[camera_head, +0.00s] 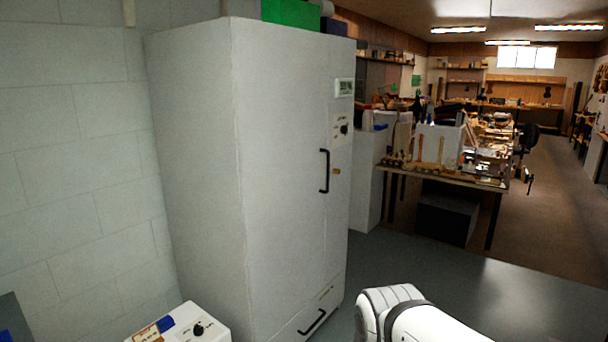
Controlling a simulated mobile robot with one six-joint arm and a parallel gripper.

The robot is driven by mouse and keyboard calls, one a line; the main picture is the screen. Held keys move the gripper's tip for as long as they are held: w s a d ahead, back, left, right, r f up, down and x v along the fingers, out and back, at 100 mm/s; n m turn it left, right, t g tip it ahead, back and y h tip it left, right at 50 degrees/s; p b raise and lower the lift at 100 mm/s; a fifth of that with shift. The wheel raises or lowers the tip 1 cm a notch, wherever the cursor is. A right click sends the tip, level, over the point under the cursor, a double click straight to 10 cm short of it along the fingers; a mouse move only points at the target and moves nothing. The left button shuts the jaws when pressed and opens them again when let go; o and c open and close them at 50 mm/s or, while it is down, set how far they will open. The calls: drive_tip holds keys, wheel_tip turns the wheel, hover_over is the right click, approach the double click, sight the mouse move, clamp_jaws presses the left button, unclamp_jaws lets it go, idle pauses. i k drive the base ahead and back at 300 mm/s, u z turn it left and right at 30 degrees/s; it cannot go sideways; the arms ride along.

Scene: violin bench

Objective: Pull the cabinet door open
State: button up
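A tall light-grey cabinet (285,200) stands left of centre against the block wall. Its front door faces right and looks closed. A second black handle (312,322) is on a low drawer or panel at the bottom. My white arm shows at the bottom right, apart from the cabinet. My gripper is not in view.
A white box with a dark knob (198,328) stands at the bottom left, close to the cabinet. A cluttered workbench (455,178) is behind on the right, with a dark box (445,220) under it. The grey floor (470,285) right of the cabinet is clear.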

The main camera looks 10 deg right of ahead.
sight(280, 72)
drive_tip(key=z, duration=0.25)
drive_tip(key=i, duration=1.7)
drive_tip(key=u, duration=0.5)
